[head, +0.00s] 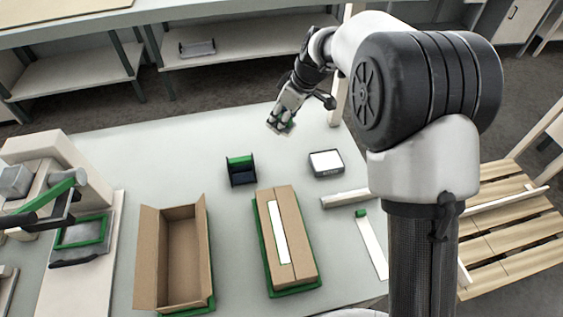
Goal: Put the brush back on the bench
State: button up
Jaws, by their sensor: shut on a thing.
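My gripper (282,124) is above the far part of the bench (190,150), pointing down and to the left. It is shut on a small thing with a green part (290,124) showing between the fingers. This appears to be the brush, but the fingers hide most of it. I cannot tell whether it touches the bench top. The bench is pale grey, and its surface around the gripper is bare.
A green and black holder (241,172), a small device with a white top (326,162), an open carton (180,262) and a closed carton (295,235) stand nearer. A pale bar (346,198) and a green-ended strip (372,248) lie right. A machine (60,195) occupies the left.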

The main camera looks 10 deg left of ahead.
notch_tip(320, 180, down, 18)
jog(key=b, duration=0.4)
jog(key=shift+f, duration=0.1)
jog(key=shift+f+b, duration=0.25)
jog(key=shift+b, duration=0.2)
jog(key=o, duration=0.9)
jog(key=shift+r, duration=0.1)
jog(key=shift+o, duration=0.2)
jog(key=shift+r, duration=0.1)
jog(key=shift+r+p, duration=0.3)
jog(key=shift+p, duration=0.15)
jog(key=p+v, duration=0.2)
jog(key=v, duration=0.9)
jog(key=shift+r, duration=0.25)
jog(key=shift+d, duration=0.15)
